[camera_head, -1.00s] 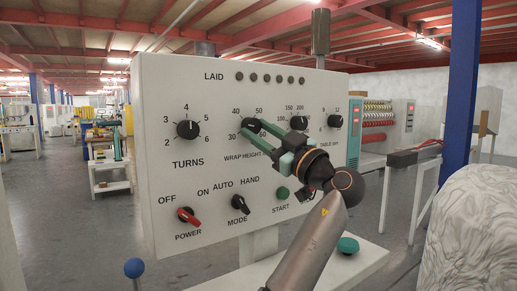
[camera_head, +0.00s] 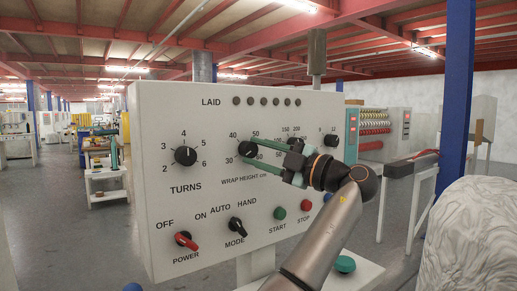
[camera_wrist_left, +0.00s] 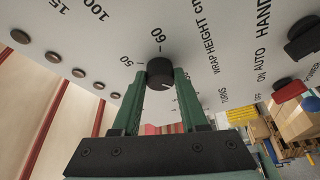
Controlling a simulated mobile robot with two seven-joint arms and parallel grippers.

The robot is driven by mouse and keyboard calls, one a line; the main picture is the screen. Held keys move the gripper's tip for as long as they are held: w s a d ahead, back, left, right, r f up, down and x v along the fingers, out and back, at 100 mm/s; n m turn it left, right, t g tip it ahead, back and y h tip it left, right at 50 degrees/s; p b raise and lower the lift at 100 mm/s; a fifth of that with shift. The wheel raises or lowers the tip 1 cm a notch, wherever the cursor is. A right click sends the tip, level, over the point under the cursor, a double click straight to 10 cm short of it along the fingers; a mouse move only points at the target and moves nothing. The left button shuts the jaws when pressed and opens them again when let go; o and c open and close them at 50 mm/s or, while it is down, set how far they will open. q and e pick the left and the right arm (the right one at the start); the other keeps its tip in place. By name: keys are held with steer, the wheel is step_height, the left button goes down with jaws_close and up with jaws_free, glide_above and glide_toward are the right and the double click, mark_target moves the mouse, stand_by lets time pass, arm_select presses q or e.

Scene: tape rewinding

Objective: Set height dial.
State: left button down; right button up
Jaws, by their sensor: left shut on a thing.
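The wrap height dial (camera_head: 249,149) is a black knob on the pale control panel (camera_head: 300,107), with printed numbers from 30 to 60 around it. My left gripper (camera_head: 256,149) reaches in from the right with its two green fingers on opposite sides of this dial, shut on it. The left wrist view shows the dial (camera_wrist_left: 160,72) between the fingertips, at the panel face. I cannot clearly read where its pointer stands. My right gripper is not in view.
Close by are the turns dial (camera_head: 186,156), the red power switch (camera_head: 185,240), the mode switch (camera_head: 236,227), the green start button (camera_head: 279,213) and the red stop button (camera_head: 306,205). A white wrapped bulk (camera_head: 470,230) stands at right.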

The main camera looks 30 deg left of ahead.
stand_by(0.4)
arm_select(q)
steer(key=shift+c, duration=2.2)
jaws_free()
steer(key=d+f+p, duration=0.1)
steer(key=d, duration=1.1)
steer(key=shift+s+d+f, duration=0.15)
steer(key=shift+d+f, duration=0.05)
steer(key=shift+f, duration=0.2)
